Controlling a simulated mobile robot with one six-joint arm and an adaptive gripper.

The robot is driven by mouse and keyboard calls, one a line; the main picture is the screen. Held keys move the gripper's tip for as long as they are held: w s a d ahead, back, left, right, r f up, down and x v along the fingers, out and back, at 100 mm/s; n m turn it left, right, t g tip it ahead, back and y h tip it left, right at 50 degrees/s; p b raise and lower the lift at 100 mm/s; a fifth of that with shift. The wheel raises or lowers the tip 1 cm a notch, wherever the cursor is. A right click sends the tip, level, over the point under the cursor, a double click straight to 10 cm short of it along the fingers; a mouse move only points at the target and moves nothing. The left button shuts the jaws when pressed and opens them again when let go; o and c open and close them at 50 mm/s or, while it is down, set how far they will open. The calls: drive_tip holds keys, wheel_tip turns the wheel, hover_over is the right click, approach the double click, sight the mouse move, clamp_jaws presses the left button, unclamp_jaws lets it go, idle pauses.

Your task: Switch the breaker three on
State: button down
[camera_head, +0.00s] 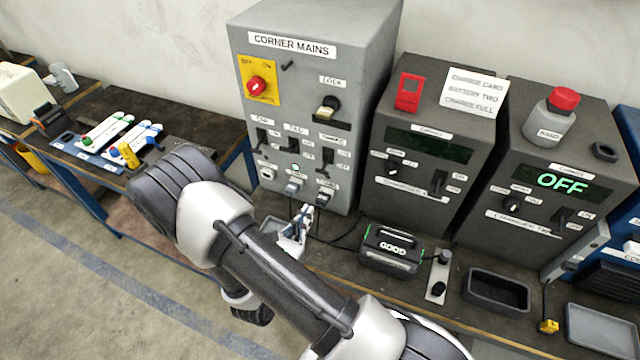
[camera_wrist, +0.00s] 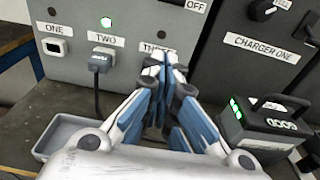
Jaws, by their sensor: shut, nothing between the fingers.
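The corner mains cabinet (camera_head: 290,75) stands against the wall. Breaker three (camera_head: 327,158) is the rightmost of three black levers on its front; its lever seems to point down, though it is small in the picture. Breaker two (camera_head: 293,147) and breaker one (camera_head: 262,142) are to its left. My gripper (camera_head: 307,210) is shut and empty, low in front of the cabinet and below breaker three. In the wrist view its closed fingertips (camera_wrist: 166,66) cover part of the label THREE and the socket area under it. Breaker three's lever is outside the wrist view.
A battery marked GOOD (camera_head: 391,250) stands right of my gripper. Charger one (camera_head: 425,150) and charger two (camera_head: 545,180) stand farther right. A grey tray (camera_wrist: 72,135) lies below the sockets.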

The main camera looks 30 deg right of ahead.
drive_tip(key=b+x, duration=0.1)
drive_tip(key=x, duration=0.9)
drive_tip(key=shift+s, duration=0.1)
drive_tip(key=shift+s+a+r, duration=0.1)
drive_tip(key=shift+a+r, duration=0.05)
drive_tip(key=shift+r, duration=0.8)
drive_tip(key=shift+s+a+r, duration=0.1)
drive_tip(key=shift+a+r, duration=0.1)
drive_tip(key=shift+r, duration=0.75)
drive_tip(key=shift+a+r, duration=0.1)
drive_tip(key=shift+a+r+g+y+p, duration=0.1)
drive_tip(key=shift+r+g+y+p, duration=0.25)
drive_tip(key=shift+p, duration=0.4)
